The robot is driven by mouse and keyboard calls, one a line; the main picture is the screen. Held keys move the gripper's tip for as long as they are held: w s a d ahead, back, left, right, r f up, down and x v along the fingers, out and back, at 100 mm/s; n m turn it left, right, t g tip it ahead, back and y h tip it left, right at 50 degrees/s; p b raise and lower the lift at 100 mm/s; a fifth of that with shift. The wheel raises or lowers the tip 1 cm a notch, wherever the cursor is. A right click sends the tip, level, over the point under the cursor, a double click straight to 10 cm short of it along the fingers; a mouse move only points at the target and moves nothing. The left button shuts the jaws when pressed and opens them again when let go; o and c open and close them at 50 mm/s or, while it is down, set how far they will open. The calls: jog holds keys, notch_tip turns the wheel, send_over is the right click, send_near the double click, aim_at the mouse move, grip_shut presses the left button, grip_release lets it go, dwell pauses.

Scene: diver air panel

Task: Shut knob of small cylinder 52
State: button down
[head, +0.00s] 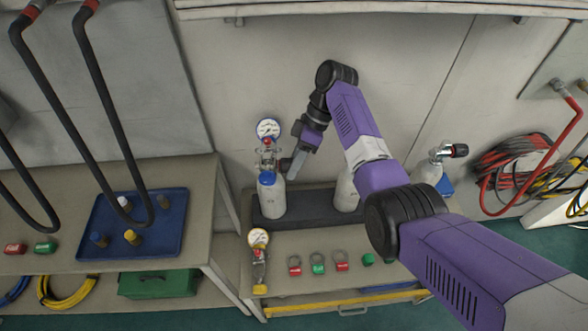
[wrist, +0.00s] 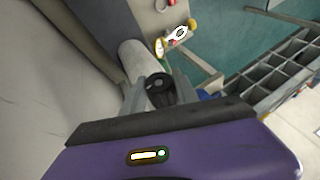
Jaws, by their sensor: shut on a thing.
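A small white cylinder (head: 271,197) with a blue collar stands upright on a dark base at the back of the bench. A blue-rimmed gauge (head: 268,129) sits above its valve. I cannot read a number on it. My gripper (head: 291,168) reaches in from the right at the height of its valve. In the wrist view, a round black knob (wrist: 160,86) sits between the two grey fingers of my gripper (wrist: 158,82), which are shut on it. The white cylinder body (wrist: 133,58) lies just beyond. In the head view my fingers hide most of the knob.
Two more white cylinders (head: 347,190) (head: 427,172) stand to the right, partly behind my arm. A blue tray (head: 100,250) with fittings and black hoses (head: 60,110) are at left.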

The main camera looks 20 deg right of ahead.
jog(key=shift+f+g+y+b, duration=0.1)
jog(key=shift+g+y+b, duration=0.2)
jog(key=shift+g+b, duration=0.35)
jog(key=c, duration=0.9)
grip_release()
jog(key=shift+p, duration=0.3)
